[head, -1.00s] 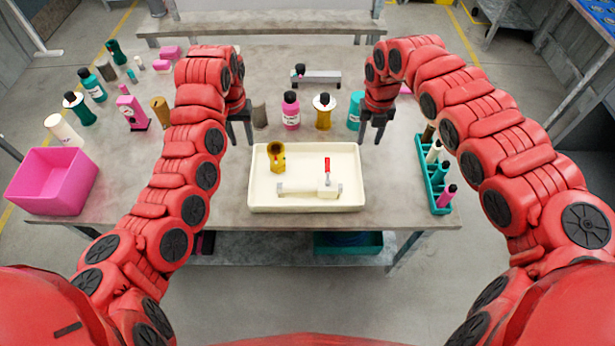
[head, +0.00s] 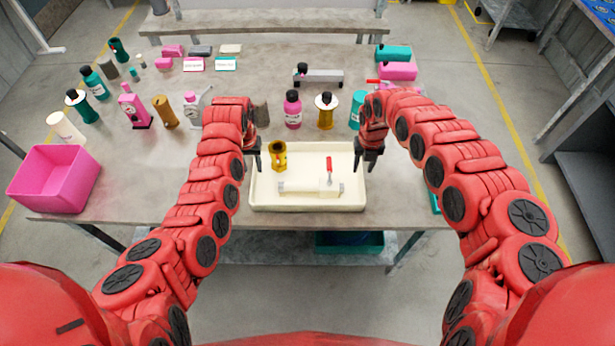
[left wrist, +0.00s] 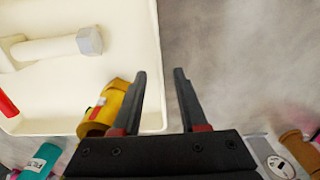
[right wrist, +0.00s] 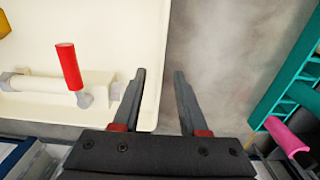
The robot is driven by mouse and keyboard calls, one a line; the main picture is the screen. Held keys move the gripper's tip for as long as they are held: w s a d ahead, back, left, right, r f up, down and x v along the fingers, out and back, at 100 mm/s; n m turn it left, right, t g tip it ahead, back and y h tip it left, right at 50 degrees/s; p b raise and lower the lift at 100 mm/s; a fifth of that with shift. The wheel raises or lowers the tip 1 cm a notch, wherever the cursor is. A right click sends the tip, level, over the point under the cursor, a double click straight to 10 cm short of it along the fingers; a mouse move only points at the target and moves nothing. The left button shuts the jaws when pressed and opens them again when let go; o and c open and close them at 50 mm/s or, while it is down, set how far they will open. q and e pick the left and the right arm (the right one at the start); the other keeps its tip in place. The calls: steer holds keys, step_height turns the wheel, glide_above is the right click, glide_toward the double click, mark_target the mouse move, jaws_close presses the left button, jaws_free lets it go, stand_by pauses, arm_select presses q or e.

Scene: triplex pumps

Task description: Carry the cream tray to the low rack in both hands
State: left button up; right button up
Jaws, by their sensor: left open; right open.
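The cream tray (head: 308,208) lies on the grey table near its front edge. It holds a yellow fitting (head: 278,155) and a cream valve part with a red handle (head: 329,165). My left gripper (head: 255,163) is open at the tray's left rim; in the left wrist view its fingers (left wrist: 160,85) point along the rim, one over the tray side and one over the table side. My right gripper (head: 367,163) is open at the right rim; in the right wrist view its fingers (right wrist: 160,85) lie on either side of that rim. I cannot tell whether they touch it. The low rack is not identifiable.
A pink bin (head: 52,180) stands at the table's left. Several bottles, including a pink one (head: 292,110) and a yellow one (head: 325,110), stand behind the tray. A teal rack (right wrist: 285,85) is right of the tray. Floor shows in front of the table.

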mark_target(253, 172)
arm_select(q)
step_height(253, 172, down, 3)
steer(key=shift+s+r, duration=0.1)
arm_select(e)
step_height(253, 172, down, 3)
steer(key=shift+r, duration=0.15)
arm_select(q)
steer(key=shift+f, duration=0.3)
arm_select(e)
steer(key=shift+f, duration=0.35)
arm_select(q)
jaws_close()
arm_select(e)
jaws_close()
arm_select(q)
steer(key=shift+r, duration=0.1)
arm_select(e)
steer(key=shift+r, duration=0.1)
